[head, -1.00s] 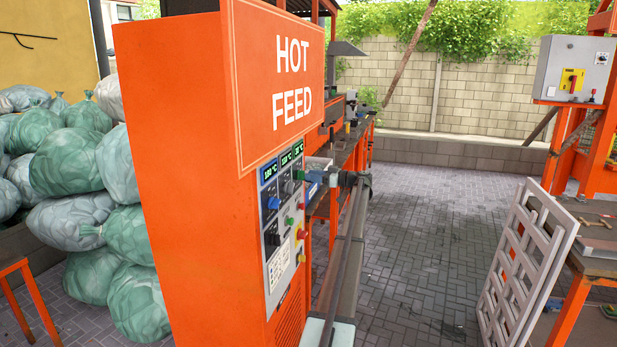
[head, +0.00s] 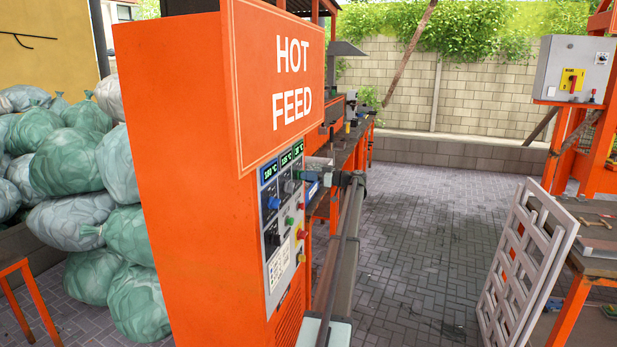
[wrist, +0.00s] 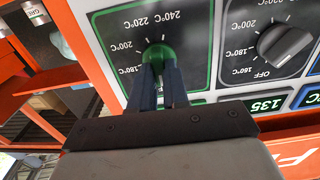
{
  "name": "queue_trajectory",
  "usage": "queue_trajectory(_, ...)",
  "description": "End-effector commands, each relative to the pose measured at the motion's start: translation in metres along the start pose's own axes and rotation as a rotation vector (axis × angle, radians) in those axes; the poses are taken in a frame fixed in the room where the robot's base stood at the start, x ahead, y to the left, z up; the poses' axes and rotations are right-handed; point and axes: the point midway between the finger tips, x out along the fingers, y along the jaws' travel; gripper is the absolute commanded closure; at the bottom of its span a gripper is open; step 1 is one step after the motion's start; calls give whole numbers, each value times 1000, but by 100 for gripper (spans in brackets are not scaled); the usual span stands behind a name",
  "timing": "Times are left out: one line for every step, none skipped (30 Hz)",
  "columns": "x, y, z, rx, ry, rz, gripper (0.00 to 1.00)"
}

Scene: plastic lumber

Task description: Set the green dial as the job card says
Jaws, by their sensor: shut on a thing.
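The green dial (wrist: 158,54) is in the wrist view, on a dark panel with a green border and marks from 180°C to 240°C. My gripper (wrist: 160,72) is shut on it, with one dark finger on each side. The fingers hide part of the dial, and I cannot read its setting for certain. In the head view my gripper (head: 308,178) is at the right edge of the orange HOT FEED cabinet (head: 190,180), and the green dial is hard to make out. A white printed sheet (head: 279,262), possibly the job card, is low on the control panel; its text is unreadable.
A blue knob (head: 273,203) and red button (head: 290,222) are lower on the panel. Green sacks (head: 80,165) are piled left.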

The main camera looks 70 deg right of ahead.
Motion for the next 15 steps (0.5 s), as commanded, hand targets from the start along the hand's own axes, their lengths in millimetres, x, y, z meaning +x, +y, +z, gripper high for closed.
queue_trajectory(0, 0, 0, 0, 0, 0, 100)
queue_trajectory(0, 0, 0, 0, 0, 0, 100)
queue_trajectory(0, 0, 0, 0, 0, 0, 100)
queue_trajectory(0, 0, 0, 0, 0, 0, 100)
queue_trajectory(0, 0, 0, 0, 0, 0, 100)
queue_trajectory(0, 0, 0, 0, 0, 0, 100)
queue_trajectory(0, 0, 0, 0, 0, 0, 100)
queue_trajectory(0, 0, 0, 1, 0, 0, 100)
queue_trajectory(0, 0, 0, 4, 0, 0, 100)
queue_trajectory(0, 0, 0, 6, 0, 0, 100)
queue_trajectory(0, 0, 0, 10, 0, 0, 100)
queue_trajectory(0, 0, 0, 17, 0, 0, 100)
queue_trajectory(0, 0, 0, 24, 0, 0, 100)
queue_trajectory(0, 0, 0, 34, 0, 0, 100)
queue_trajectory(0, 0, 0, 48, 0, 0, 100)
